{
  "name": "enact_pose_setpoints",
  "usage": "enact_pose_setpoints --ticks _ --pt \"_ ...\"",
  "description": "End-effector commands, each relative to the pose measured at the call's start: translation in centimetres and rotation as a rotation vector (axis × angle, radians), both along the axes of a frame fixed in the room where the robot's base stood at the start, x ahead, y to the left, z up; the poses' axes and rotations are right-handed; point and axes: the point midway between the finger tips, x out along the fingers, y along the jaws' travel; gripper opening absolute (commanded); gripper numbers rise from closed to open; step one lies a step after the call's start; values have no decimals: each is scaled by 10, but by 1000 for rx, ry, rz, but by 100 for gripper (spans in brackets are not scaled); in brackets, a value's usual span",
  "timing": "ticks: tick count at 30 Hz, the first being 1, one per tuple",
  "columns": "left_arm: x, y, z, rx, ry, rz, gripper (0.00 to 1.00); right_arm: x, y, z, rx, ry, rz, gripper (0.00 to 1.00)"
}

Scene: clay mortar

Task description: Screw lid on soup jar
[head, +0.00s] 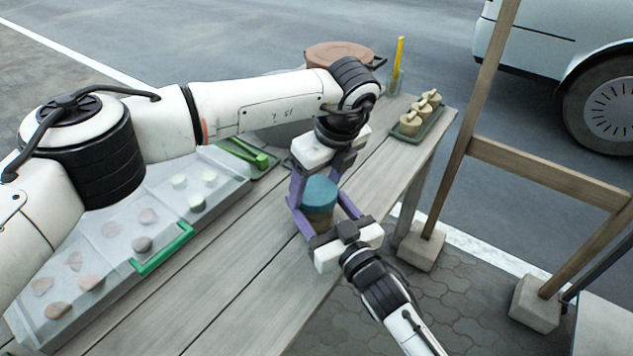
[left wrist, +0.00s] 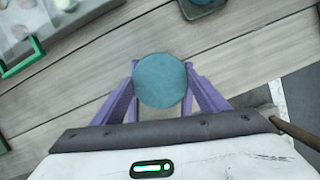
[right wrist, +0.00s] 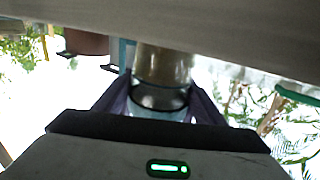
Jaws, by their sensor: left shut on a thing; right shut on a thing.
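The teal round lid (head: 320,190) sits on top of the soup jar (head: 319,216), a glass jar with olive-brown contents. My left gripper (head: 318,186) is shut on the lid from the far side; in the left wrist view the lid (left wrist: 160,80) lies between its purple fingers. My right gripper (head: 325,215) is shut on the jar from the near side. In the right wrist view the jar (right wrist: 162,65) shows upside down, its clear upper part between the fingers. I cannot tell how tightly the lid is seated. The jar looks upright, partly hidden by the fingers.
A clear compartment tray (head: 120,235) with food pieces and a green handle lies left on the wooden table (head: 255,290). A brown-lidded pot (head: 342,54), a glass with a yellow utensil (head: 398,65) and a tray of small jars (head: 420,118) stand behind. A wooden frame (head: 545,170) stands right.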

Motion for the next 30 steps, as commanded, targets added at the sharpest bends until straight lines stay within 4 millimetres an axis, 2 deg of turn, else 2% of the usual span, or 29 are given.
enact_pose_setpoints --ticks 18,30 --pt "1 -1 -13 -4 -2 -3 46 -1 2 3 7 -5 3 24" --pt "2 1 -14 0 -4 -1 46 -1 3 4 12 -6 6 24"
